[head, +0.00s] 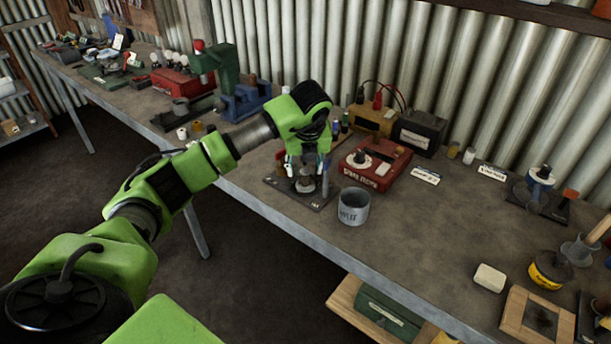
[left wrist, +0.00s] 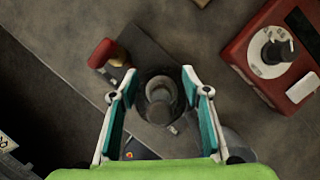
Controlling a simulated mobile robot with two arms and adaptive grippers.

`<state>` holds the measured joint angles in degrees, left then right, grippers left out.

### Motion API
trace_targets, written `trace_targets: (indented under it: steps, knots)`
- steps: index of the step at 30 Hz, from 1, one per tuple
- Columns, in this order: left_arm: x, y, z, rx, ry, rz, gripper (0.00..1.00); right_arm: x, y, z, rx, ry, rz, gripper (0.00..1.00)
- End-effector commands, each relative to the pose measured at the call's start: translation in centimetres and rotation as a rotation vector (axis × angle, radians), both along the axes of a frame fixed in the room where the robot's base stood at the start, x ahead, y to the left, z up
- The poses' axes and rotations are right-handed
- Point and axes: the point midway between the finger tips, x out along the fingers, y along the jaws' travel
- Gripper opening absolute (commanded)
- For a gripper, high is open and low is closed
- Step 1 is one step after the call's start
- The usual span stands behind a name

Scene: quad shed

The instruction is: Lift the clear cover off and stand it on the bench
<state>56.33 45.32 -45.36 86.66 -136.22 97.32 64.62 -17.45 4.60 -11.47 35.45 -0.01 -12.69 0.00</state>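A small device on a dark base plate (head: 322,203) stands on the bench. A dark round, glassy-looking piece on it, apparently the clear cover (head: 305,184), is upright. In the left wrist view the cover (left wrist: 160,94) shows as a round rim seen from above, with a grey core inside. My left gripper (head: 306,168) points down over it. In the left wrist view its teal-padded fingers (left wrist: 159,72) are apart, one on each side of the cover. I see no clear grip, though the right finger looks close to the rim. My right gripper is not in view.
A grey metal cup (head: 353,207) stands close to the right of the device. A red box (head: 378,178) with a dial is behind it. The bench (head: 420,235) is bare right of the cup.

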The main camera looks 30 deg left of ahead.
Motion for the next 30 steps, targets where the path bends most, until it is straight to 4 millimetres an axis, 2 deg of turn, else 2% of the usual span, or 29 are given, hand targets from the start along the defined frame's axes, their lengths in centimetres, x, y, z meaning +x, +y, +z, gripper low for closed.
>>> trace_targets:
  steps: [8,14,20,30]
  knots:
    - [0.0,0.0,0.1,0.001,0.001,0.000,0.21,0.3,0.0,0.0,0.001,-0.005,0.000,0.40]
    - [0.1,0.0,1.5,0.000,-0.003,0.000,0.21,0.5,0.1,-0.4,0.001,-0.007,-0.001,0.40]
    - [0.1,0.0,5.2,0.000,-0.006,0.002,0.21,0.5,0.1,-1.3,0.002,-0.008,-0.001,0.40]
    - [0.1,0.0,13.5,0.000,-0.004,0.000,0.21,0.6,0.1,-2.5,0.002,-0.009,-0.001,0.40]
